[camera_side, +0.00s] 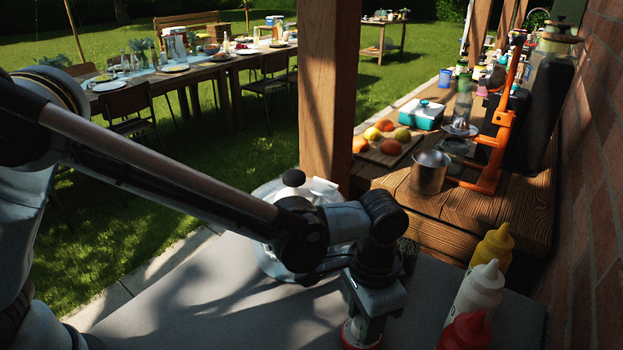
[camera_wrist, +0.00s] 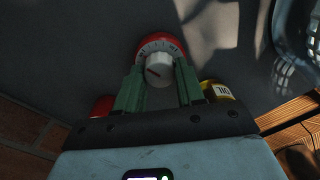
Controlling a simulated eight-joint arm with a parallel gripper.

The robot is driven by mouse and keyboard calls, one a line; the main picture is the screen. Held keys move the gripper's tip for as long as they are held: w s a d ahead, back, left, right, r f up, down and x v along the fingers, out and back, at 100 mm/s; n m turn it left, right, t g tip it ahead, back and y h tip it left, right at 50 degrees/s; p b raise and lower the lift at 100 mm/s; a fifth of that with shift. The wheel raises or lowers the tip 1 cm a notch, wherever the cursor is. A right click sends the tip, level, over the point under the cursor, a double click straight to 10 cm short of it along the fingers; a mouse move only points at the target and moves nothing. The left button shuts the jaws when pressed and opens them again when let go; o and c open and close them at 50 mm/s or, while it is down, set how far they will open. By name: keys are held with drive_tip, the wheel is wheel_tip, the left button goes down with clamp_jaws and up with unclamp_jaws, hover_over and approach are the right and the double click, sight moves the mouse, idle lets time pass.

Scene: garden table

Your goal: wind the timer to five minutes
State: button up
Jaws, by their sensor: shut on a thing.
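The timer (camera_wrist: 153,40) is round and red with a white marked dial ring. A white knob (camera_wrist: 159,69) with a dark pointer line stands at its middle in the wrist view. My gripper (camera_wrist: 160,66) points down over the timer, and its two green fingers are shut on the knob from both sides. In the side view my gripper (camera_side: 366,322) is low over the grey table top, and only a bit of the timer's red edge (camera_side: 348,337) shows beneath it. The dial's numbers are too small to read surely.
Yellow (camera_side: 492,249), white (camera_side: 478,291) and red (camera_side: 466,331) squeeze bottles stand close to the right of my gripper. A lidded pot (camera_side: 272,258) stands behind my arm. A metal cup (camera_side: 430,172) and a fruit board (camera_side: 391,151) sit on the wooden counter. A brick wall bounds the right.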

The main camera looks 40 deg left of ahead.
drive_tip(key=shift+m, duration=0.8)
drive_tip(key=o, duration=1)
drive_tip(key=shift+o, duration=0.2)
wheel_tip(320, 180, up, 12)
drive_tip(key=shift+r, duration=0.1)
